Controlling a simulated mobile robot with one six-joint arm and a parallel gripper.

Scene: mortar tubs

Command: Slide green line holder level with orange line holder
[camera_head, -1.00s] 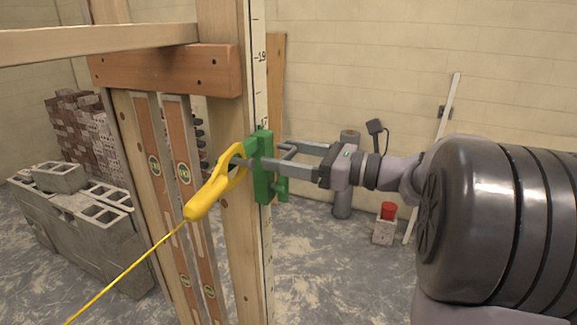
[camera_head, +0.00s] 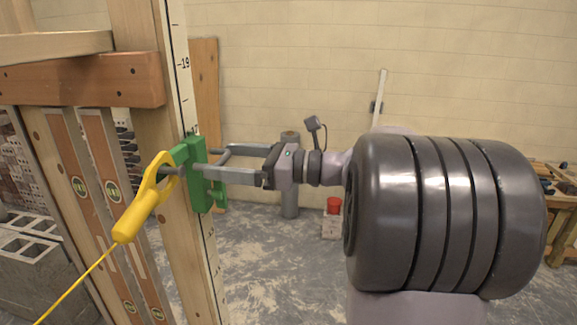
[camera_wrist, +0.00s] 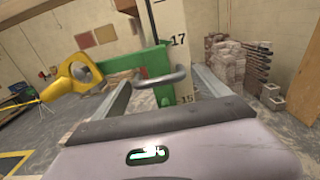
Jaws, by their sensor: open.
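The green line holder (camera_head: 199,176) is clamped on the upright wooden post with the measuring scale. A yellow line winder (camera_head: 146,203) hangs on it with a taut yellow line. My gripper (camera_head: 200,161) is open, its two grey fingers reaching to the green holder from the right. In the wrist view the green holder (camera_wrist: 148,72) lies between the fingers, close to the scale marks 15 and 17. Whether a finger touches it, I cannot tell. The yellow winder (camera_wrist: 72,77) shows to the left there. I see no orange line holder in these frames.
The wooden post (camera_head: 168,150) carries a scale strip (camera_head: 181,65) and a cross board (camera_head: 85,80). Two spirit levels (camera_head: 98,165) stand behind it. Grey blocks (camera_head: 30,245) lie at left. A workbench (camera_head: 562,200) stands at far right. The floor right of the post is mostly open.

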